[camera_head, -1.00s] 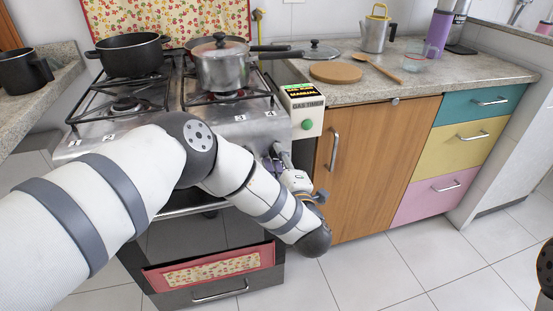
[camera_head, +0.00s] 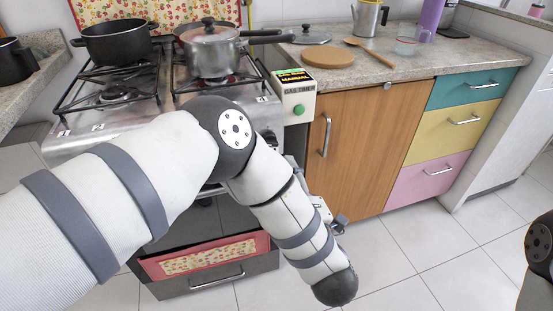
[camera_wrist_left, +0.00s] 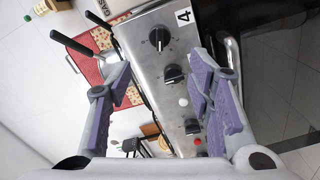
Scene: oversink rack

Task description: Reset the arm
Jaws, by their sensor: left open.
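My left arm reaches in from the left across the front of the stove (camera_head: 160,125), with its elbow joint over the front panel and its forearm angled down to the right. My left gripper is mostly hidden behind the forearm in the head view. In the left wrist view, my left gripper (camera_wrist_left: 160,95) is open, its two purple-padded fingers spread wide with nothing between them. Past the fingers is the stove's control panel (camera_wrist_left: 147,57) with black knobs (camera_wrist_left: 160,38).
A black pot (camera_head: 120,45) and a steel pot (camera_head: 211,55) stand on the burners. The gas timer (camera_head: 299,108) is beside the stove. A wooden cabinet door (camera_head: 365,155) and coloured drawers (camera_head: 463,122) lie right. The tiled floor (camera_head: 400,265) is clear.

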